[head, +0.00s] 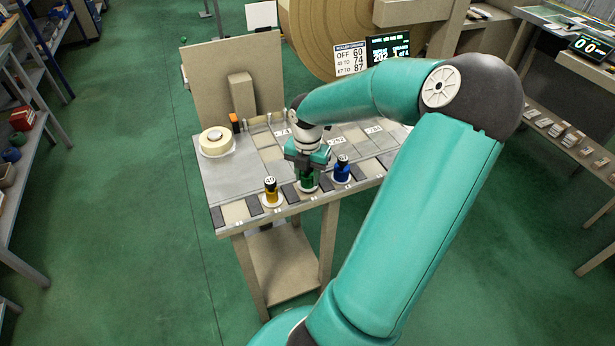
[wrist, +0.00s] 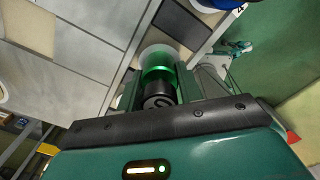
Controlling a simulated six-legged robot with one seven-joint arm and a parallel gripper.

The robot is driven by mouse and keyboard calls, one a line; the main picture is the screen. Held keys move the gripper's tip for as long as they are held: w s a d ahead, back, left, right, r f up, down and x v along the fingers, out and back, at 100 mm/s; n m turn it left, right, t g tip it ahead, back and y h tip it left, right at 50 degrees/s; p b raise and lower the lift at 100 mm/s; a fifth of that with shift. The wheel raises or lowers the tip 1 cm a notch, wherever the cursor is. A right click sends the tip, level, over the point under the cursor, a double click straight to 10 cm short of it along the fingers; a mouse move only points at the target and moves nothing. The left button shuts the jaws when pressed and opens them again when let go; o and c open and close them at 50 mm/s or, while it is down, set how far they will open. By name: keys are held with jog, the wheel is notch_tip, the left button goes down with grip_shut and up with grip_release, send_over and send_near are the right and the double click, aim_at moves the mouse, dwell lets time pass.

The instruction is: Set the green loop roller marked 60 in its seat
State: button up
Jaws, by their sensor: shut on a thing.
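The green roller (head: 308,182) stands upright at the front edge of the work table, between a yellow roller and a blue roller. It also shows in the wrist view (wrist: 158,73), with its black top between my fingers and a pale round base under it. My gripper (head: 307,165) is above the green roller and shut on it. The marking on its top cannot be read. Whether it touches the table is hard to tell. No seat for it can be made out for certain.
The yellow roller (head: 271,192), marked 49, stands close on the left and the blue roller (head: 341,170) close on the right. An upright board (head: 217,80) stands behind. A sign (head: 364,58) lists roller numbers.

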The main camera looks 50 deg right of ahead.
jog(key=shift+f, duration=0.55)
jog(key=shift+f, duration=0.15)
jog(key=o, duration=1)
jog(key=shift+o, duration=0.2)
notch_tip(320, 180, up, 12)
jog(key=shift+r, duration=0.15)
